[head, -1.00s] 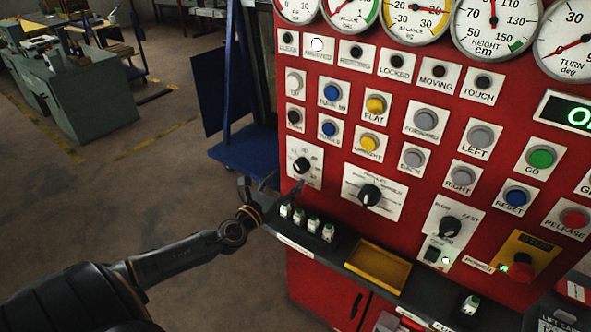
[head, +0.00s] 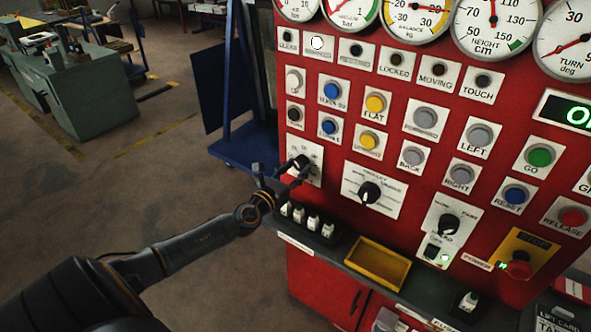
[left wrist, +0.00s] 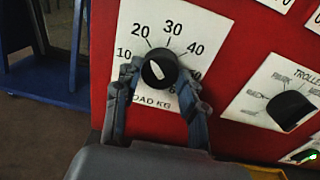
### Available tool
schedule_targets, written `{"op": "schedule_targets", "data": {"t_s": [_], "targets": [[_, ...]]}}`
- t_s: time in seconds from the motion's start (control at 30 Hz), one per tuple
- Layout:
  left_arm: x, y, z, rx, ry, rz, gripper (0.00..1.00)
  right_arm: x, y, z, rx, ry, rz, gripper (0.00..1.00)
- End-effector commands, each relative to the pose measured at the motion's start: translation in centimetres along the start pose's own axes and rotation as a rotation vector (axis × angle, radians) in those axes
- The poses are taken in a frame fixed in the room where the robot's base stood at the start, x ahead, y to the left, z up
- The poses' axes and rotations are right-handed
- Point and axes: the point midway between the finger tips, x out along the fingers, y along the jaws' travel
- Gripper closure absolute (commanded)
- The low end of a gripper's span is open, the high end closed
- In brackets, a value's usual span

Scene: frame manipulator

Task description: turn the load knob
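The load knob (left wrist: 159,70) is a round black knob with a white mark, on a white plate with a scale that reads 10, 20, 30, 40 and "LOAD KG". In the head view the load knob (head: 301,163) sits at the left edge of the red panel. My left gripper (left wrist: 160,80) is open, one finger on each side of the knob, with gaps visible between fingers and knob. In the head view the left gripper (head: 280,172) is at the panel's left edge. The fingers hide part of the scale. My right gripper is not in view.
The trolley knob (head: 369,192) is right of the load plate. A dark ledge with several small white-labelled items (head: 313,222) and a yellow tray (head: 377,263) lies below. Buttons and gauges fill the red panel. The floor to the left is open.

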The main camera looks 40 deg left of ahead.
Motion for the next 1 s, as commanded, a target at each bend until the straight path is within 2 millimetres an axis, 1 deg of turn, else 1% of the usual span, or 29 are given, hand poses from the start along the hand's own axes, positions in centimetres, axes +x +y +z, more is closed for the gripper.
{"op": "schedule_targets", "data": {"t_s": [0.27,0.47,0.67,1.0], "targets": [[0.0,0.0,0.0,-0.023,0.001,0.0,0.91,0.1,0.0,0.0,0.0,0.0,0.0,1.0],[0.0,0.0,-0.1,-0.108,0.004,0.0,0.91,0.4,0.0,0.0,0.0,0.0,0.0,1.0],[0.0,0.0,-0.1,-0.264,0.01,0.001,0.91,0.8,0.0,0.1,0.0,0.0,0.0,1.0],[0.0,0.0,0.1,-0.587,0.024,0.001,0.91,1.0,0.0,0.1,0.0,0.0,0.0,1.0]]}}
